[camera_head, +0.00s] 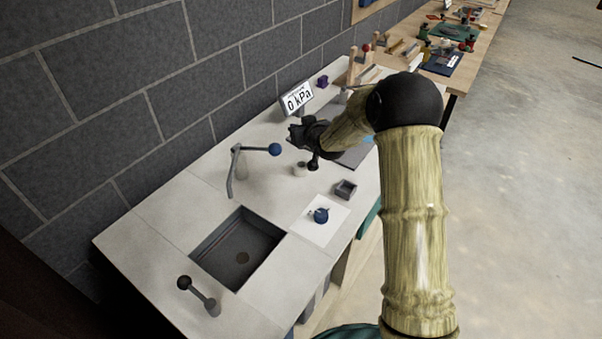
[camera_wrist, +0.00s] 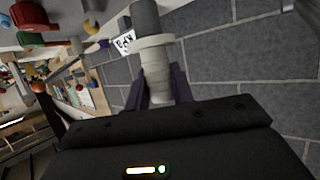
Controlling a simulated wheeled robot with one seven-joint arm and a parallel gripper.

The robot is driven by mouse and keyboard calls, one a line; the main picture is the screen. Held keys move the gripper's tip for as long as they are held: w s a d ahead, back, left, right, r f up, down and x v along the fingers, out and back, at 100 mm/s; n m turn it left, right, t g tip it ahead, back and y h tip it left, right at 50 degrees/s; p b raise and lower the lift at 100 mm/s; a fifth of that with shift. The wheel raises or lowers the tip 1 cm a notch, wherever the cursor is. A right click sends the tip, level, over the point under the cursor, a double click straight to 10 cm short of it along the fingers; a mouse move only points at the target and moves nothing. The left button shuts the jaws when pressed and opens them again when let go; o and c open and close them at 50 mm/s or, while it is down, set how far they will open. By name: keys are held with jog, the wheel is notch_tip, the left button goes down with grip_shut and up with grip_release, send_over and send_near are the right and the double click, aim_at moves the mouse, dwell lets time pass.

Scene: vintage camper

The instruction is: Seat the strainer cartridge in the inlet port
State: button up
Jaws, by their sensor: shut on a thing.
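The strainer cartridge (camera_wrist: 157,72) appears in the wrist view as a pale ribbed cylinder with a wider cream flange and a dark grey end. My gripper (camera_wrist: 160,92) is shut on it, with one dark finger on each side. In the head view my gripper (camera_head: 298,136) is above the back of the pale counter, below the "0 kPa" display. The cartridge is not clear there. A short cream cylinder (camera_head: 299,169) stands on the counter just below my gripper, beside a black ball; I cannot tell whether it is the inlet port.
A blue-knobbed pump lever (camera_head: 238,168) stands left of my gripper. A sink (camera_head: 240,250) is in front. A blue part (camera_head: 321,215) lies on a white sheet, near a small grey box (camera_head: 346,189). The kPa display (camera_head: 297,98) stands near the block wall.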

jog(key=shift+f, duration=0.1)
jog(key=shift+f+p, duration=0.7)
jog(key=shift+f, duration=2.1)
jog(key=shift+f, duration=0.1)
notch_tip(320, 180, down, 4)
jog(key=shift+r+p, duration=0.1)
jog(key=shift+p, duration=0.5)
jog(key=shift+f+b, duration=0.3)
jog(key=o, duration=1)
jog(key=shift+r, duration=0.1)
